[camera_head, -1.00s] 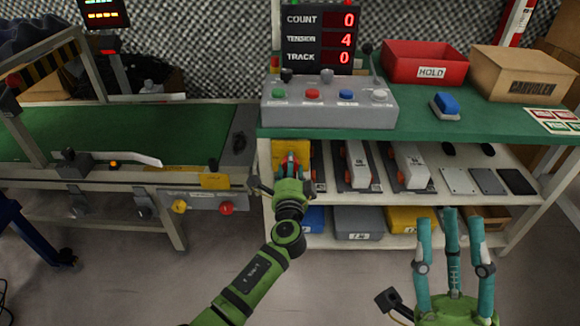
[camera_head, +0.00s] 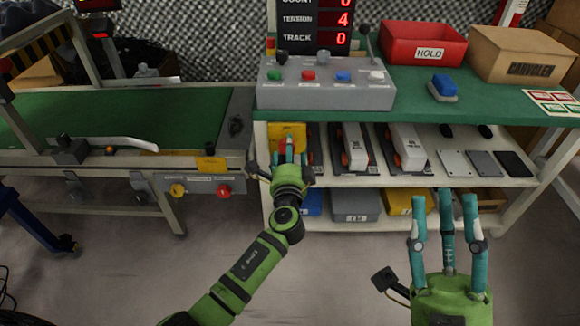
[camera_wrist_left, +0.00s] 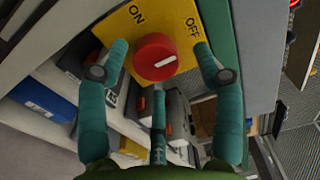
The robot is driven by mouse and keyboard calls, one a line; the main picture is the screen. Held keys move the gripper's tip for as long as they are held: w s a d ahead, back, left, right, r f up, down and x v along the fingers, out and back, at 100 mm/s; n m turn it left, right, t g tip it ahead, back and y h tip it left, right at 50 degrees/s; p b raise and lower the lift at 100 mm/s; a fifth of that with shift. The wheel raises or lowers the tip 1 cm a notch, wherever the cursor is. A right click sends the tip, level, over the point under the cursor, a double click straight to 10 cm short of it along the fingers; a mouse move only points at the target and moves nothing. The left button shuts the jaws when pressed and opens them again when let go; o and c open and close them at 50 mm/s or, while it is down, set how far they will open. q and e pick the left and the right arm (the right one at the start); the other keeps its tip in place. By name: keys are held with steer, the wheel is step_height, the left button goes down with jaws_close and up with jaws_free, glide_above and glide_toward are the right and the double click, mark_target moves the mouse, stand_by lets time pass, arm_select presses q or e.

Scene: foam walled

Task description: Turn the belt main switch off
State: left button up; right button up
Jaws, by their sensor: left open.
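The belt main switch is a red rotary knob (camera_wrist_left: 155,58) with a white mark, on a yellow plate (camera_wrist_left: 168,25) lettered ON and OFF. In the left wrist view the white mark points to the right, slightly up. In the head view the yellow plate (camera_head: 291,128) sits under the bench top at the shelf's left end, with the knob mostly hidden by my gripper. My left gripper (camera_head: 290,158) is in front of it, open, with fingers on both sides of the knob and gaps visible in the wrist view. My right gripper (camera_head: 445,205) is open and empty, apart from the switch.
A grey control box (camera_head: 325,95) with several buttons stands on the green bench above. A conveyor (camera_head: 110,125) with its own yellow and red buttons is at left. Shelves (camera_head: 470,178) hold boxes and devices below the bench. A red HOLD bin (camera_head: 424,42) is at the back.

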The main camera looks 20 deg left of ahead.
arm_select(q)
steer(key=v, duration=1.1)
steer(key=shift+d+r, duration=0.1)
steer(key=shift+r, duration=0.05)
